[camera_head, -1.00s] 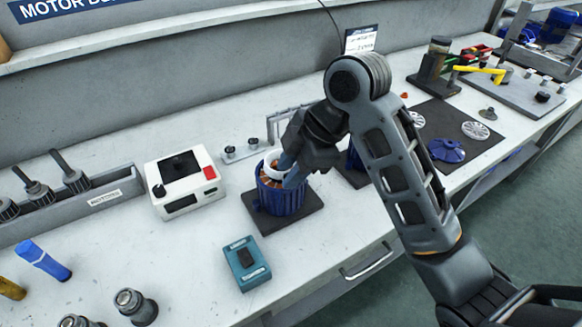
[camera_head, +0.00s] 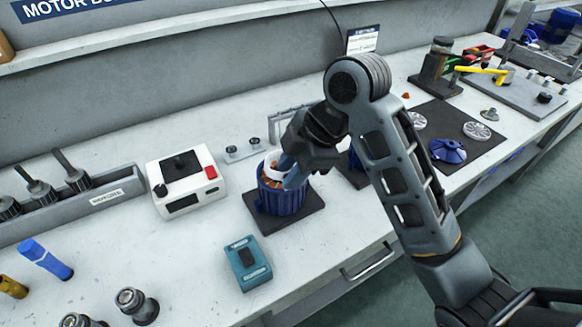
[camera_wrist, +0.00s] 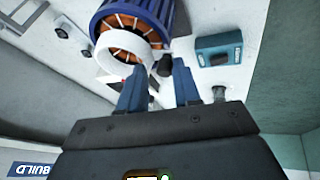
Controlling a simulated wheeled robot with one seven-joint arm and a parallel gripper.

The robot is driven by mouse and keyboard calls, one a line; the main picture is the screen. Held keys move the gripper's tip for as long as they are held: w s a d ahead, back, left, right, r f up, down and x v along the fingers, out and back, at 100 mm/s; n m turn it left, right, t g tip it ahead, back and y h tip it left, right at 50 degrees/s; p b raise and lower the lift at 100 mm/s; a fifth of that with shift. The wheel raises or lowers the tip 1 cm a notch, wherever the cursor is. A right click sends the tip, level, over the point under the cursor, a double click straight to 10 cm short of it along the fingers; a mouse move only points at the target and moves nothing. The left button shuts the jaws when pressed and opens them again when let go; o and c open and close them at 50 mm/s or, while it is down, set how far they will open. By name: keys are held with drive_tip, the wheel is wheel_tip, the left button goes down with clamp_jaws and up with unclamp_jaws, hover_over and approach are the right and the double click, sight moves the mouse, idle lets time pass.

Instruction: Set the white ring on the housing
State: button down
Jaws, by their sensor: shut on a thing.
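The white ring (camera_head: 271,161) is at the top of the blue finned housing (camera_head: 283,201), which has copper windings inside and stands upright on a dark base. The wrist view shows the ring (camera_wrist: 103,55) in front of the open end of the housing (camera_wrist: 167,14), overlapping it. My gripper (camera_wrist: 158,83) is shut on one side of the ring, with its blue fingers on either side of the wall. In the head view, my gripper (camera_head: 291,168) comes from the right and covers part of the ring. I cannot tell whether the ring touches the housing.
A white box with a red button (camera_head: 185,182) stands left of the housing. A teal box (camera_head: 247,263) lies in front. A grey rack (camera_head: 95,198) is at the left. A dark mat (camera_head: 425,112) with a blue part (camera_head: 448,150) is at the right, partly behind my arm.

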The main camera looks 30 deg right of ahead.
drive_tip(key=shift+f, duration=0.3)
idle(0.5)
drive_tip(key=c, duration=0.7)
unclamp_jaws()
drive_tip(key=shift+o, duration=0.2)
drive_tip(key=shift+o, duration=0.9)
wheel_tip(320, 180, up, 5)
drive_tip(key=p, duration=0.4)
